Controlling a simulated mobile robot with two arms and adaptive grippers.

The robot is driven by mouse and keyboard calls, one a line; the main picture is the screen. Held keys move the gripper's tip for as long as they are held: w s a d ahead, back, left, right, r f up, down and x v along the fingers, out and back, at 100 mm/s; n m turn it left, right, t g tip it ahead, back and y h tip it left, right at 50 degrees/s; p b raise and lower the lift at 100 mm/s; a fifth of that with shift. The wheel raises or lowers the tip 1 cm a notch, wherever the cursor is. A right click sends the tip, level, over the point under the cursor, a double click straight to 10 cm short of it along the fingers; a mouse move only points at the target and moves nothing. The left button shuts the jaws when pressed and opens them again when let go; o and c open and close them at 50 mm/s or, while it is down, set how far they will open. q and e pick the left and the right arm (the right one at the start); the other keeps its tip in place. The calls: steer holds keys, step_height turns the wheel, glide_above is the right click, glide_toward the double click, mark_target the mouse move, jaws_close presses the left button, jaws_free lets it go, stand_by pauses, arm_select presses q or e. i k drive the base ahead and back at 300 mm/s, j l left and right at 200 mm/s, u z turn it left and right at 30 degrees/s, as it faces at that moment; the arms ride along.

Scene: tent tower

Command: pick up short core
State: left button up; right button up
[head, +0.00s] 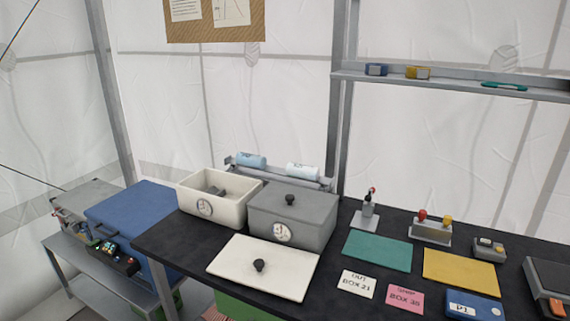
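Two cylinders that look like cores lie on a grey metal rack (275,173) at the back of the black table. The left one is a light-blue cylinder (251,160). The right one is a paler, whitish-blue cylinder (303,171). They look close in length, and I cannot tell for certain which is the short core. Their lower sides are partly hidden by the rack and the boxes in front. Neither of my grippers is in view.
In front of the rack stand an open white box (234,211) with a grey object inside and a lidded grey box (318,228). A white lid (290,284) lies before them. Green (377,251) and yellow (461,273) mats lie right. A blue cooler (125,214) stands left.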

mark_target(248, 159)
steer(key=i+l+u, duration=0.1)
steer(key=i+u, duration=0.15)
steer(key=i+l+u, duration=0.1)
steer(key=u, duration=0.2)
steer(key=i+j, duration=0.1)
steer(key=j, duration=0.3)
steer(key=i+j+u, duration=0.1)
steer(key=j, duration=0.3)
steer(key=i+j, duration=0.1)
steer(key=j, duration=0.3)
